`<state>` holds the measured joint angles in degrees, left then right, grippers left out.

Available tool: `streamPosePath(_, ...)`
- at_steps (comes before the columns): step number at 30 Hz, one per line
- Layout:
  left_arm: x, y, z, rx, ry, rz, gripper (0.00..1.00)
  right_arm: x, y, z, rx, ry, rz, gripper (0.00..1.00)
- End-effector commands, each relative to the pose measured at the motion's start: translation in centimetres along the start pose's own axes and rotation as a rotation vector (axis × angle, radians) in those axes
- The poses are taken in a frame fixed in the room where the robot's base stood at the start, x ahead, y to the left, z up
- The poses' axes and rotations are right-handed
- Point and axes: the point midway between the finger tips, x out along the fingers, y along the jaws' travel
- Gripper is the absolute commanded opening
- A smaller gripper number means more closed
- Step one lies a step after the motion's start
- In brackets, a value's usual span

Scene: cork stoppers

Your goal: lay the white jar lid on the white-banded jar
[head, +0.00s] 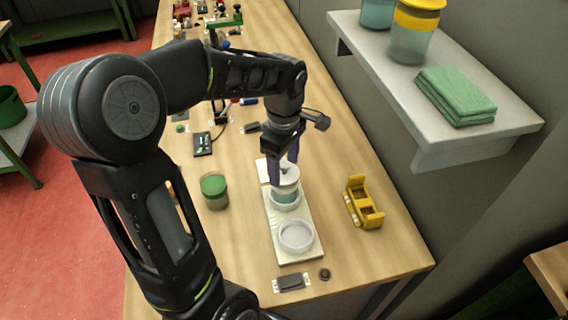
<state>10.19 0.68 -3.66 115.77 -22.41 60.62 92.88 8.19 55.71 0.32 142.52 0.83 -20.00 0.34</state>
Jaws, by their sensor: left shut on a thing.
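My left gripper (284,177) comes down from above and is shut on the white jar lid (289,171). The lid is at the top of a clear jar with blue-grey contents and a pale band (285,196). I cannot tell whether the lid touches the jar rim or is just above it; the fingers hide part of both. The jar stands upright on a pale board (279,222). An empty white round holder or dish (296,236) is on the same board, nearer the front. My right gripper is not in view.
A green-lidded jar (214,190) stands left of the board. A yellow bracket-like holder (364,203) is on the right. A dark small block (291,282) lies in front. A wall shelf (440,115) holds a green cloth (456,95) and a yellow-lidded jar (414,32).

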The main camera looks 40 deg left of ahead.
Motion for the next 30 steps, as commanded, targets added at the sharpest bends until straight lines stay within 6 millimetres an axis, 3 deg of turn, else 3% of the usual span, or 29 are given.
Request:
streamPosePath(26, 0.26, 0.01, 0.0, 0.0, 0.0, 0.0, 0.25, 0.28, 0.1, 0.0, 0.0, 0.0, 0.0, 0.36)
streamPosePath(27, 0.26, 0.01, 0.0, 0.0, 0.0, 0.0, 0.65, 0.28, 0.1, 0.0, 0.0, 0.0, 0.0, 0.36)
streamPosePath(30, 0.27, 0.01, 0.0, 0.0, 0.0, 0.0, 0.73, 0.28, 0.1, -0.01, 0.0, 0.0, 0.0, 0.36)
